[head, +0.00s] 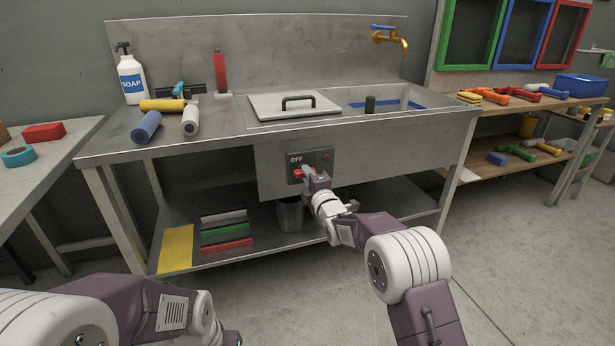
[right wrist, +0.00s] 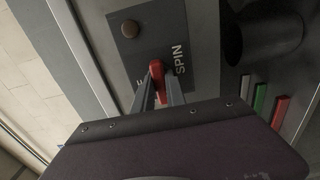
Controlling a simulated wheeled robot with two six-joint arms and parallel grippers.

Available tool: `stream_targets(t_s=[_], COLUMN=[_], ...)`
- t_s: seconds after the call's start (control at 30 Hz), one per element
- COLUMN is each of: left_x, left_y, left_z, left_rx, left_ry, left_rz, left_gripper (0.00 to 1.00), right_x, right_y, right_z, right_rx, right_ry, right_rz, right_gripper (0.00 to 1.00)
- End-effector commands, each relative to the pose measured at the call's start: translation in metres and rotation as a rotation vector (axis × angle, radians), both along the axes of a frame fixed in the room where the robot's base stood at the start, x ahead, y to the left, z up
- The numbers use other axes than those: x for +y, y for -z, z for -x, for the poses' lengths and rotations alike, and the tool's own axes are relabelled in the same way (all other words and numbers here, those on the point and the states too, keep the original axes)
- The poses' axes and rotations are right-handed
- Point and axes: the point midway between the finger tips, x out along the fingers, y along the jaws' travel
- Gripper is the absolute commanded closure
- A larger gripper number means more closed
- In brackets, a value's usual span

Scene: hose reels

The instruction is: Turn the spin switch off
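The spin switch is a red lever (head: 298,174) on a dark panel (head: 326,168) on the front of the steel sink unit. The word OFF shows above the lever in the head view. In the right wrist view the red lever (right wrist: 157,70) stands beside the word SPIN. My right gripper (head: 306,175) is at the panel, and in the right wrist view its two fingers (right wrist: 158,88) close in on both sides of the lever. The fingers partly hide the panel lettering. My left arm shows at the lower left of the head view, but its fingers do not.
A round knob (right wrist: 130,28) sits on the same panel. A grey bucket (head: 290,216) stands on the lower shelf below. A lid (head: 296,106) covers part of the sink top. The floor in front is clear.

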Motion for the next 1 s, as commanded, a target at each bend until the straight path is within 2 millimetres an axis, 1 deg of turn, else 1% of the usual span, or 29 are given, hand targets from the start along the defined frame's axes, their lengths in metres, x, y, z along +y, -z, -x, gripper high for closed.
stream_targets(t_s=[0.17,0.37,0.57,1.0], left_x=[0.000,0.000,0.000,0.000], left_y=[0.000,-0.002,-0.006,-0.015], left_z=[0.000,0.000,0.000,0.000], left_rx=[0.000,0.000,0.000,0.000], left_ry=[0.000,0.000,0.000,0.000], left_rz=[0.000,0.000,0.000,0.000], left_gripper=[0.64,0.64,0.64,0.64], right_x=[0.000,0.000,0.000,0.000], right_y=[0.000,0.000,0.000,0.000], right_z=[0.000,0.000,0.000,0.000], right_rx=[0.004,0.025,0.072,0.201], right_ry=[0.000,0.000,0.000,0.001], right_rz=[-0.009,-0.075,-0.216,-0.613], right_gripper=[1.00,1.00,1.00,1.00])
